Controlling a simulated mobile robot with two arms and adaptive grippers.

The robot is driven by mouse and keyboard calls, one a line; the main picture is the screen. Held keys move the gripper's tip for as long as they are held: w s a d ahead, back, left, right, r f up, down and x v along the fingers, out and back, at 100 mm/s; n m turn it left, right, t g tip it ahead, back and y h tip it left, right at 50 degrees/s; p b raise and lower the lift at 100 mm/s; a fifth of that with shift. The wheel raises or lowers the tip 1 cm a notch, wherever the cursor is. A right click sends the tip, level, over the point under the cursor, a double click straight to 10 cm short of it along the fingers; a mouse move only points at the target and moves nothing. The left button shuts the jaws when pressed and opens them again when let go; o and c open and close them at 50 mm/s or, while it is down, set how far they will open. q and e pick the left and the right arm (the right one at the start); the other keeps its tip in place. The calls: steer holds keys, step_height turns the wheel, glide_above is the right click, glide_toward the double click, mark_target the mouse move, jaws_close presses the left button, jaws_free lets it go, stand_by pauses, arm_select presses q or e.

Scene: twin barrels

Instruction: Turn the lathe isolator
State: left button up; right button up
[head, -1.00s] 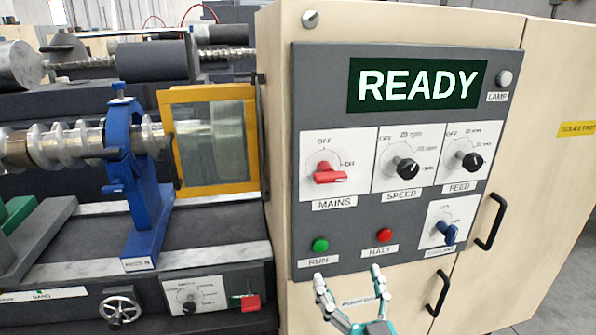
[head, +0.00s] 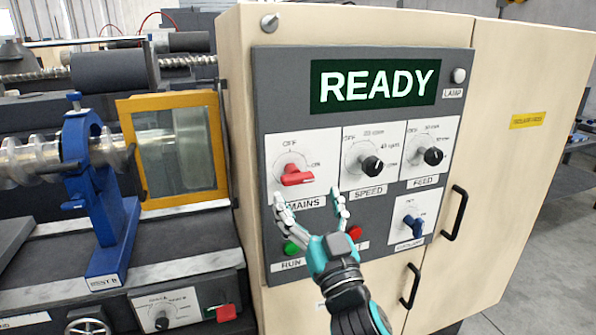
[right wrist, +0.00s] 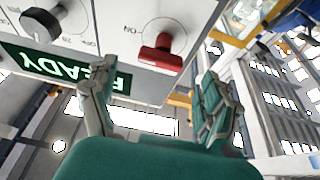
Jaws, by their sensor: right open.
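The lathe isolator is the red knob on the white MAINS plate (head: 297,177), marked OFF and ON, on the grey control panel (head: 258,95). The knob's bar lies nearly level, its right end towards ON. It also shows in the right wrist view as the red knob (right wrist: 160,53), ahead of the fingers. My right gripper (head: 312,200) is open and empty, just below the knob, its fingertips either side of the MAINS label. It also shows in the right wrist view (right wrist: 158,95), apart from the knob. My left gripper is not in view.
Black SPEED (head: 372,166) and FEED (head: 433,156) knobs sit to the right. My gripper stands between the green RUN (head: 291,248) and red HALT (head: 355,233) buttons, partly hiding labels. A blue knob (head: 411,228) and door handle (head: 454,214) are lower right. The display reads READY.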

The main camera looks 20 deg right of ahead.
mark_target(300, 182)
steer(key=p+x, duration=0.1)
steer(key=x, duration=0.5)
steer(key=shift+c, duration=0.3)
steer(key=shift+p, duration=0.3)
steer(key=c, duration=1.1)
